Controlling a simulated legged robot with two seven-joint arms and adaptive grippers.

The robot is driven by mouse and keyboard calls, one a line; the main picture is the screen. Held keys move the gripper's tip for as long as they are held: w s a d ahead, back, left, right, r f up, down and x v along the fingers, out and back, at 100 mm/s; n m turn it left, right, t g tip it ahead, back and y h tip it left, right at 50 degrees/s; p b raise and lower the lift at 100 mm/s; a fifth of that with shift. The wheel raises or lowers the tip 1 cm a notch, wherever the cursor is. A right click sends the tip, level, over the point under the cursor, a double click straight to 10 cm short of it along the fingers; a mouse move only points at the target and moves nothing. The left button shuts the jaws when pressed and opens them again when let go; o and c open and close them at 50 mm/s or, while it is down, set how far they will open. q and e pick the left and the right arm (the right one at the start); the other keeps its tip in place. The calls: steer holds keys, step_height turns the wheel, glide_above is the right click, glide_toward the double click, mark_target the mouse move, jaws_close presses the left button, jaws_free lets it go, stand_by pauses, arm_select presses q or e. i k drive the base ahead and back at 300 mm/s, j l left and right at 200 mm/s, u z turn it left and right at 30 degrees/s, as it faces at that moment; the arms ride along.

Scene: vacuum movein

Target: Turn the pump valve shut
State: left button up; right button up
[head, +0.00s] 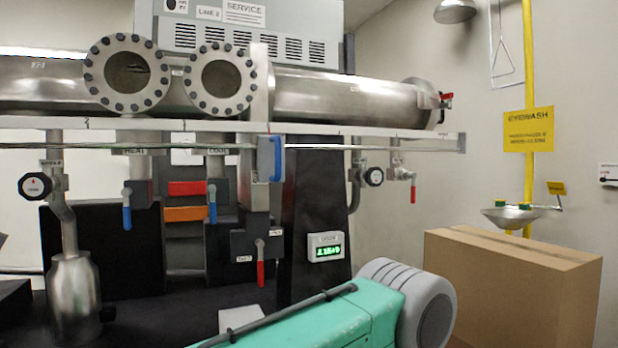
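Several valves hang below the long metal vessel (345,97), and I cannot tell which is the pump valve because the labels are small. A blue lever (127,207) and a second blue lever (212,203) hang straight down at the left. Neither of my grippers is in view.
A green-lit display (326,247) is on the dark column. A cardboard box (515,285) fills the lower right, before a yellow eyewash (515,215). A metal bottle (74,295) hangs at left.

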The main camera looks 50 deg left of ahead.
mark_target(373, 176)
steer(key=u, duration=1.4)
steer(key=i+l, duration=0.15)
steer(key=l, duration=0.25)
steer(key=i+l, duration=0.1)
steer(key=l, duration=0.35)
steer(key=i+l, duration=0.15)
steer(key=l, duration=0.25)
